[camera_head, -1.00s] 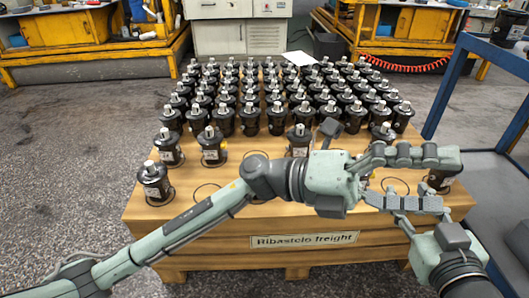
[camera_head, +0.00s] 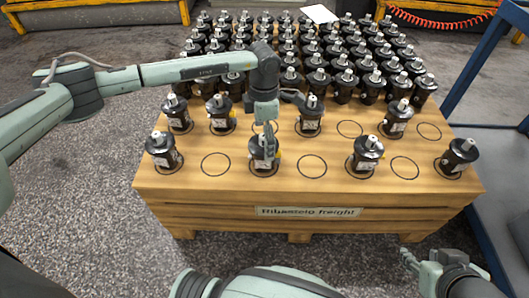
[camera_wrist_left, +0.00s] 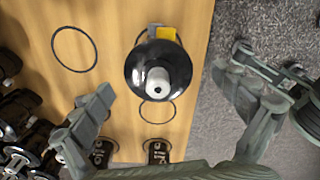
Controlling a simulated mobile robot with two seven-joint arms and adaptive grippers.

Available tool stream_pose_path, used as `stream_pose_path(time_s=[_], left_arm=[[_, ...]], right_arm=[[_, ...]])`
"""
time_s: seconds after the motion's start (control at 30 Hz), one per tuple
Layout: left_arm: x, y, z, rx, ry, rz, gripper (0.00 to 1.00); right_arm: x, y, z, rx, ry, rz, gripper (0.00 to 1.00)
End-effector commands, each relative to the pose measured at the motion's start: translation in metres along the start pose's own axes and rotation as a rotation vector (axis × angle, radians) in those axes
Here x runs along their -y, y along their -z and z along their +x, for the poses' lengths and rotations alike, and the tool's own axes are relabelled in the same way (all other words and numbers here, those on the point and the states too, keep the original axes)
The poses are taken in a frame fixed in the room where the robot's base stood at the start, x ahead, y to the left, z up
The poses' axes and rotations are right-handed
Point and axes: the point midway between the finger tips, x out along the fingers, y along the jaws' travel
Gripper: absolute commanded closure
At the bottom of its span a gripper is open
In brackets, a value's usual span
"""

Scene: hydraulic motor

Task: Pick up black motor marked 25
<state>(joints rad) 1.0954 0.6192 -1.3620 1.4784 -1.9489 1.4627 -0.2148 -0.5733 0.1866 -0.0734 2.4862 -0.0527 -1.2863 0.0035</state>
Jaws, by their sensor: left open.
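A black motor (camera_head: 260,158) with a silver shaft and a yellow mark stands upright in the front row of the wooden pallet (camera_head: 216,190). In the left wrist view the same motor (camera_wrist_left: 150,83) is seen from above, between the spread fingers of my left gripper (camera_wrist_left: 163,92). The fingers appear apart from it. In the head view my left gripper (camera_head: 270,134) points down over this motor and partly covers it. No number 25 is readable on any motor. My right gripper (camera_head: 412,262) is low at the right, off the pallet; its jaw state is unclear.
Other motors stand nearby, at left (camera_head: 163,158), right (camera_head: 366,158) and behind (camera_head: 220,118). Dense rows (camera_head: 400,68) fill the back. Empty marked circles (camera_head: 312,167) lie between the front motors. A blue frame (camera_head: 485,70) stands at the right.

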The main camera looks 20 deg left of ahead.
Motion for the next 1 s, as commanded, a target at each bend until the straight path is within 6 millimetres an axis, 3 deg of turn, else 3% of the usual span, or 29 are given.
stream_pose_path(time_s=[0.23, 0.53, 1.0], left_arm=[[-0.002, -0.001, 0.036, 0.0, 0.003, 0.0, 0.02], [-0.002, -0.001, 0.041, 0.002, 0.002, 0.001, 0.02], [-0.002, -0.001, 0.041, 0.002, 0.003, 0.001, 0.59]], right_arm=[[0.003, 0.006, 0.001, -0.025, 0.006, -0.001, 0.6], [0.004, 0.007, 0.001, -0.033, 0.009, -0.002, 0.6], [0.004, 0.007, 0.001, -0.032, 0.008, -0.002, 0.6]])
